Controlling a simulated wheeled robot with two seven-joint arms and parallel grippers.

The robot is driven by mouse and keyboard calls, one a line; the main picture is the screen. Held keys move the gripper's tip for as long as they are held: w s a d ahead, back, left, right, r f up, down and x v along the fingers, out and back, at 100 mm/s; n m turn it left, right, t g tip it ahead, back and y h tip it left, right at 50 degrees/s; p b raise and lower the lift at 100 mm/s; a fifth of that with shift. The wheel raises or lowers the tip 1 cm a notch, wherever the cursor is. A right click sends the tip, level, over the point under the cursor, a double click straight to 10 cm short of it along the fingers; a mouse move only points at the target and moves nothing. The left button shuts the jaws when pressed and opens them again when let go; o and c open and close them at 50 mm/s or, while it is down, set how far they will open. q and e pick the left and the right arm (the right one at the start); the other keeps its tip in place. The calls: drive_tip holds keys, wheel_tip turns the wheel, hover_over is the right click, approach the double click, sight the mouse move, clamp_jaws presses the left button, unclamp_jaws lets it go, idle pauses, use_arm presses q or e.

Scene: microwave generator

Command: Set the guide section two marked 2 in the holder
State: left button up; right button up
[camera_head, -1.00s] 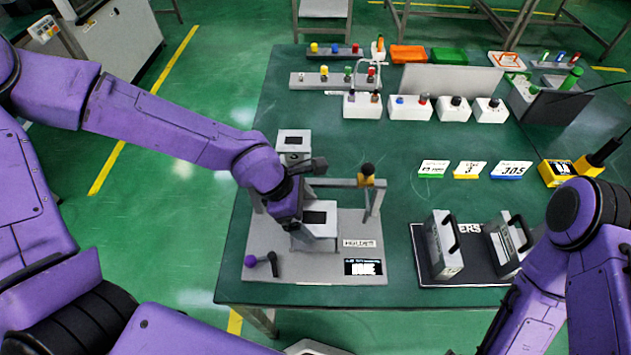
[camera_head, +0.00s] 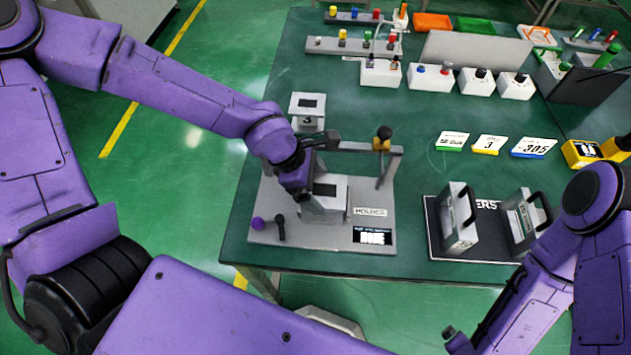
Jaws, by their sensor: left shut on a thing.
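My left gripper (camera_head: 303,203) reaches down over the grey holder fixture (camera_head: 340,238) at the table's front left. It is shut on a grey block with a dark window (camera_head: 326,204), low over the fixture's plate. The arm hides part of the block, and I cannot read a 2 on it. I cannot tell whether it rests fully in the holder. A similar block marked 3 (camera_head: 307,118) stands behind the arm.
An upright post with a black and yellow knob (camera_head: 382,140) and a crossbar stand just behind the held block. Two handled grey cases (camera_head: 457,218) stand on a dark mat at right. Table between is clear.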

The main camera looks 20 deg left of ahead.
use_arm(q)
drive_tip(key=o, duration=1.6)
drive_tip(key=shift+c, duration=0.2)
drive_tip(key=p+v, duration=0.2)
drive_tip(key=v, duration=0.8)
drive_tip(key=shift+a+r, duration=0.2)
drive_tip(key=shift+r, duration=0.15)
